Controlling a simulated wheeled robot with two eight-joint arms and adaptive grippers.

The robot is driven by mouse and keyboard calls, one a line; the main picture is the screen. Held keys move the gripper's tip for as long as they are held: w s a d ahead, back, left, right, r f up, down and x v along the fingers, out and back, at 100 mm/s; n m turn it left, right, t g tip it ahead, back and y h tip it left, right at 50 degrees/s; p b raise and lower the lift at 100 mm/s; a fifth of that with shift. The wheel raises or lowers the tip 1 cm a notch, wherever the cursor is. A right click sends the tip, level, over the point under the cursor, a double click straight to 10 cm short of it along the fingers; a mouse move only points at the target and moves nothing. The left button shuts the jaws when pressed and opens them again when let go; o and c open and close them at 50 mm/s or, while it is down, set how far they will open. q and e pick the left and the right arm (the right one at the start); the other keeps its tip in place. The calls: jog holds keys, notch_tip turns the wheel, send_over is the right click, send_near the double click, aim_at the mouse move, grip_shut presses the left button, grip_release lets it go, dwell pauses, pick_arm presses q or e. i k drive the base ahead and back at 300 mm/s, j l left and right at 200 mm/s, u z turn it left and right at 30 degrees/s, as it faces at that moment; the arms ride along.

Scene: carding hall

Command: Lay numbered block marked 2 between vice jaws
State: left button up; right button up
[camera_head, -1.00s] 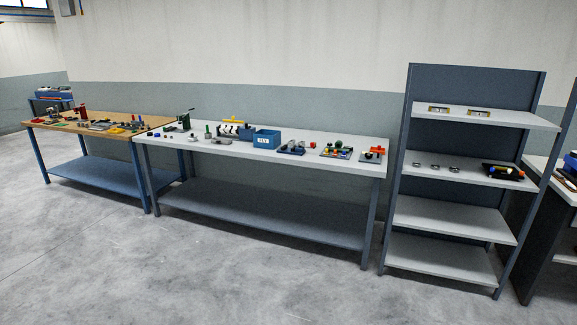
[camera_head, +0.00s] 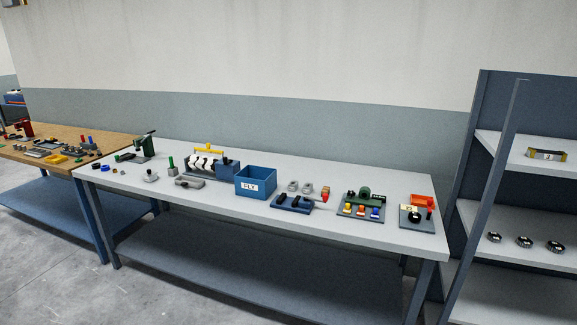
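Neither of my grippers shows in the head view. On the upper shelf at right lies a block with yellow ends (camera_head: 547,154), and its white label seems to read 3. I cannot make out a block marked 2. No vice can be picked out for certain. A low grey metal fixture (camera_head: 190,182) lies on the white-topped bench (camera_head: 135,188), but it is too small to tell whether it has jaws.
The bench also holds a blue bin marked FLY (camera_head: 255,182), a striped roller unit (camera_head: 208,163), a green press-like tool (camera_head: 145,146) and several small fixtures. A shelving unit (camera_head: 490,95) stands at right. A wooden-topped bench (camera_head: 70,137) is at left. Grey floor is open in front.

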aim_at(308, 186)
jog(key=i+z, duration=0.1)
jog(key=i, duration=0.8)
jog(key=i+j+z, duration=0.1)
jog(key=i, duration=0.8)
jog(key=j, duration=0.1)
